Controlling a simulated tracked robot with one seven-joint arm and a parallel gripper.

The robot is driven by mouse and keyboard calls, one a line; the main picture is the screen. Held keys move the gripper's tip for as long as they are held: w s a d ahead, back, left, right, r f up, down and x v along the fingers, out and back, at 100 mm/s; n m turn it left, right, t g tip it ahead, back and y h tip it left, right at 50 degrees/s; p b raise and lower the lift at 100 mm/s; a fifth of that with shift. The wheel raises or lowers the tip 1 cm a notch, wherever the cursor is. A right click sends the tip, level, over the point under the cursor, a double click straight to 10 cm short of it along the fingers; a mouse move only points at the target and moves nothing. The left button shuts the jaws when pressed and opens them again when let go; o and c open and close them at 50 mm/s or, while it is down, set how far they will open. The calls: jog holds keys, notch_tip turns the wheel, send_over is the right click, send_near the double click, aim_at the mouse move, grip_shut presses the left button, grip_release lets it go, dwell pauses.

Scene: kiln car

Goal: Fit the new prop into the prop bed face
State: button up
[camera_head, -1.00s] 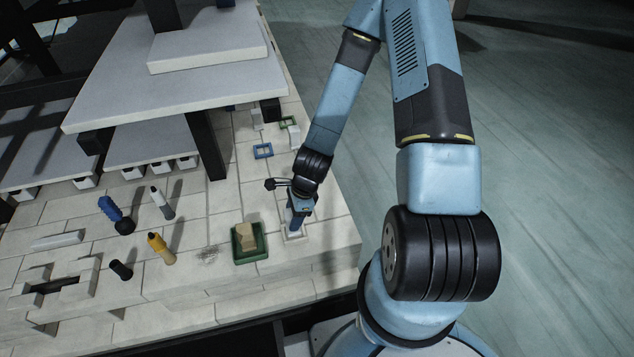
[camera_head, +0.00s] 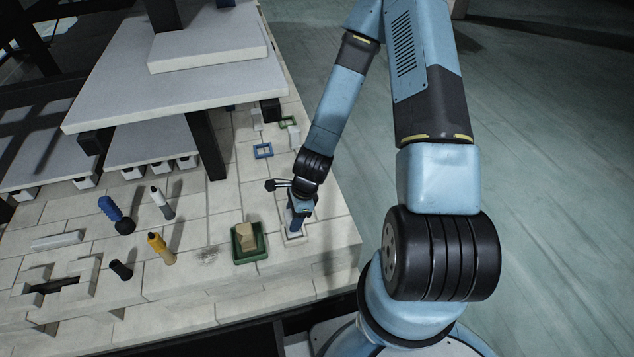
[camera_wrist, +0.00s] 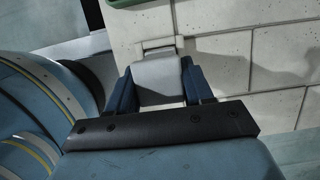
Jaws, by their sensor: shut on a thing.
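My gripper (camera_head: 297,220) points down near the right front corner of the brick deck. In the wrist view its two blue fingers (camera_wrist: 158,88) are shut on a pale grey block, the prop (camera_wrist: 158,72). A pale square frame, the prop bed face (camera_head: 285,238), lies on the deck directly under my gripper. Part of its rim shows just beyond the prop in the wrist view (camera_wrist: 160,43). The prop's lower end is hidden, so I cannot tell whether it is inside the frame or above it.
A green tray (camera_head: 236,258) holding a tan block stands just left of my gripper. A blue frame (camera_head: 263,157) and a green frame (camera_head: 288,119) lie farther back. A yellow tool (camera_head: 160,248) and a blue-handled tool (camera_head: 110,209) stand left. Raised grey shelves (camera_head: 150,90) overhang the back left.

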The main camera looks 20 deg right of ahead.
jog(key=shift+f, duration=0.7)
dwell(0.3)
jog(key=o, duration=1.4)
jog(key=shift+r, duration=0.2)
jog(key=shift+r, duration=3.7)
jog(key=shift+r, duration=0.15)
jog(key=shift+a+r, duration=0.1)
jog(key=shift+r, duration=0.05)
